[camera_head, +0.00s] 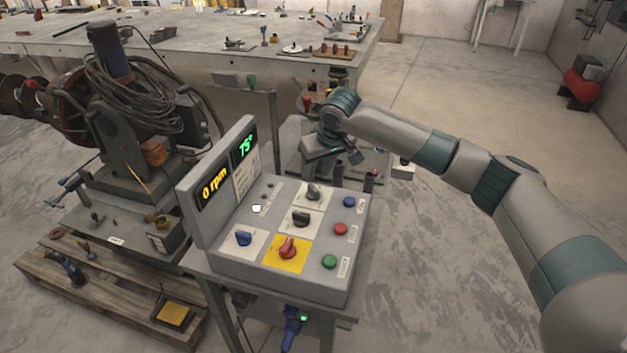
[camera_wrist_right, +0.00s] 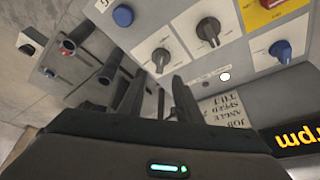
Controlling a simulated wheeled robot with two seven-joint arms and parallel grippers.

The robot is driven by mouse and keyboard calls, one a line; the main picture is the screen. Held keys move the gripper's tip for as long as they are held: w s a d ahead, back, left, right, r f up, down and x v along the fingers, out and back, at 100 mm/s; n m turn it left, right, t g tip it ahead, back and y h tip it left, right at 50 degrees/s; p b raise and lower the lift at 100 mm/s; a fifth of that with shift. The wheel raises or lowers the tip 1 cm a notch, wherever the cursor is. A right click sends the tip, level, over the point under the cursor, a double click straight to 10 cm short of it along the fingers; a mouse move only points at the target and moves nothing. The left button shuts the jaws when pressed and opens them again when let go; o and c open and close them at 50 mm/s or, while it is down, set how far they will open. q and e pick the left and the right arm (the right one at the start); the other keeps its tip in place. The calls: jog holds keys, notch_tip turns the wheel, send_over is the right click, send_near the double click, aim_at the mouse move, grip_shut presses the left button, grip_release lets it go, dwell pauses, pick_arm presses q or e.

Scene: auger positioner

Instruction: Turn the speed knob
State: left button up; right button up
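The grey control box (camera_head: 265,283) carries several knobs: a dark knob at the far end (camera_head: 313,192), a black knob (camera_head: 300,217), a red knob (camera_head: 288,250) on a yellow plate and a blue knob (camera_head: 243,238). I cannot read which is the speed knob. My right gripper (camera_head: 322,170) is just beyond the box's far edge, near the far dark knob. In the right wrist view, its two dark fingers (camera_wrist_right: 158,88) are apart with nothing between them, and the far knob (camera_wrist_right: 161,58) shows just past the tips. My left gripper is out of view.
The display panel (camera_head: 215,185) stands upright along the box's left side, reading 0 rpm and 75°. Blue, red and green buttons (camera_head: 341,229) line the right side. A cable-wrapped machine (camera_head: 130,110) stands left. Dark posts (camera_wrist_right: 67,47) stand close to the gripper.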

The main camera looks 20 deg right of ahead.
aim_at(312, 186)
jog(key=p+x, duration=0.1)
jog(key=x, duration=0.5)
jog(key=shift+w+f, duration=0.1)
jog(key=shift+f, duration=0.3)
grip_shut()
